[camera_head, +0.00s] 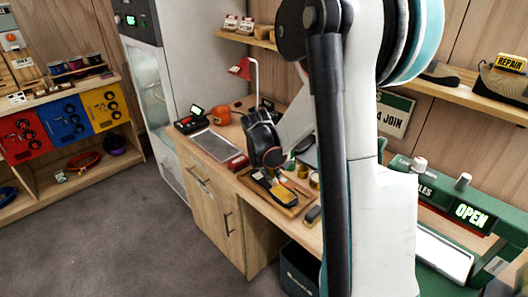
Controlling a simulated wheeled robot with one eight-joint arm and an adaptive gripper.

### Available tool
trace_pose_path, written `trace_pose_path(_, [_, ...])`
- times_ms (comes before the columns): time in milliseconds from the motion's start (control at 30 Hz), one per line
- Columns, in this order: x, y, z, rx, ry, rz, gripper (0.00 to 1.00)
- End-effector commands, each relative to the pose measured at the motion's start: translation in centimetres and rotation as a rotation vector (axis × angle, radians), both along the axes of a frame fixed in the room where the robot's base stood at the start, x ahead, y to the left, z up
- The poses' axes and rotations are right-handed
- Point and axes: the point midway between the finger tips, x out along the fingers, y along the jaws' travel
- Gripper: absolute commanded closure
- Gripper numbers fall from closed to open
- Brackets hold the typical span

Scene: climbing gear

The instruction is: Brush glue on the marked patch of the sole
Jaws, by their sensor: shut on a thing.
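A dark shoe sole (263,181) lies on a wooden tray (297,209) on the workbench, with a yellow patch (284,193) at its near right end. My gripper (268,164) is black and hangs pointing down just above the sole. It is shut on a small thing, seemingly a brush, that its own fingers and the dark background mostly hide. I cannot tell whether this thing touches the sole. Small jars (303,171) stand at the back right of the tray, partly behind my arm. No glue can be made out on the sole.
A green machine (440,190) stands at right. My arm hides the bench's right part. Floor at left is clear.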

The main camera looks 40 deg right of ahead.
Motion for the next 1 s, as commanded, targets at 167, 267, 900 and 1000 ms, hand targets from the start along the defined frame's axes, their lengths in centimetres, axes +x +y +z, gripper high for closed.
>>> trace_pose_path(167, [0.8, 0.1, -0.1, 0.0, -0.001, 0.001, 1.0])
trace_pose_path(267, [1.0, 0.1, 1.4, 0.0, 0.0, 0.002, 1.0])
trace_pose_path(900, [2.0, 0.4, 7.5, 0.0, 0.0, 0.006, 1.0])
trace_pose_path(1000, [2.1, 0.4, 8.0, 0.0, 0.0, 0.006, 1.0])
